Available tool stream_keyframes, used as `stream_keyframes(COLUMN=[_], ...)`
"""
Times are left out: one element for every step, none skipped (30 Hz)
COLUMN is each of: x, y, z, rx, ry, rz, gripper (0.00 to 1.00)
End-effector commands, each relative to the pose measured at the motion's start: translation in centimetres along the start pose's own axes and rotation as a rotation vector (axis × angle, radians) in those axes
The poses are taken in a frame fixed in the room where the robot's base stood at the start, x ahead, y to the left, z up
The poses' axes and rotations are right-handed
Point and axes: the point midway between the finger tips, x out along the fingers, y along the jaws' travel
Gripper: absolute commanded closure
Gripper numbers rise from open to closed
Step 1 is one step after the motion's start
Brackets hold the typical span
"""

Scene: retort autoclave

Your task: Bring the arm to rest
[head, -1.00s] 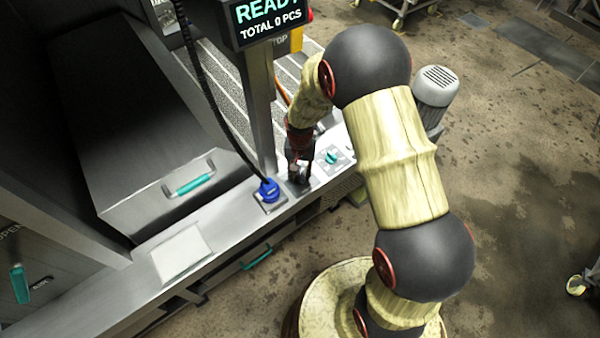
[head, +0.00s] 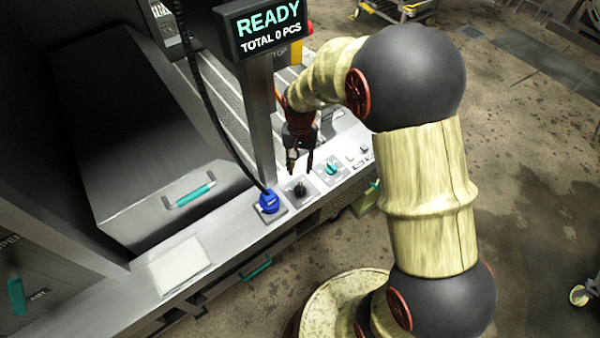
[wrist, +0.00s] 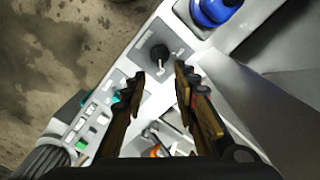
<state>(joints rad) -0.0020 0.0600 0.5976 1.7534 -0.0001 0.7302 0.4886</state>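My gripper (head: 300,168) hangs over the metal control ledge, just above a black knob (head: 299,190) on a square plate. In the wrist view my gripper (wrist: 158,82) has its two fingers apart with nothing between them. The same black knob (wrist: 159,53) stands beyond the fingertips, apart from them. My arm reaches in from the right and bends down to the ledge.
A blue plug (head: 269,201) with a black cable sits left of the knob. A teal knob (head: 331,168) is to its right. A post carries a READY display (head: 266,22) close to my wrist. Open floor (head: 540,190) lies at right.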

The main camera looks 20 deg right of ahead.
Motion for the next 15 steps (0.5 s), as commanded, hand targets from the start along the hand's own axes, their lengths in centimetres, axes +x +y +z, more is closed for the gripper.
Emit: stream_keyframes(x=[-0.37,-0.53,-0.70,-0.79,-0.85,-0.89,-0.90,-0.90,-0.89,-0.89,-0.88,-0.88,-0.88,-0.87,-0.87], y=[0.01,0.01,0.02,0.02,0.01,0.01,0.02,0.02,0.02,0.02,0.02,0.02,0.02,0.02,0.02], z=[0.03,0.03,0.03,0.03,0.03,0.03,0.04,0.04,0.03,0.03,0.03,0.03,0.03,0.03,0.03], rx=[0.000,0.000,0.000,0.000,0.000,0.000,0.000,0.000,0.000,0.000,0.000,0.000,0.000,0.000,0.000], ry=[0.000,0.000,0.000,0.000,0.000,0.000,0.000,0.000,0.000,0.000,0.000,0.000,0.000,0.000,0.000], rz=[0.000,0.000,0.000,0.000,0.000,0.000,0.000,0.000,0.000,0.000,0.000,0.000,0.000,0.000,0.000], gripper=[0.71,0.71,0.71,0.71,0.71,0.71,0.71,0.71,0.71,0.71,0.71,0.71,0.71,0.71,0.71])
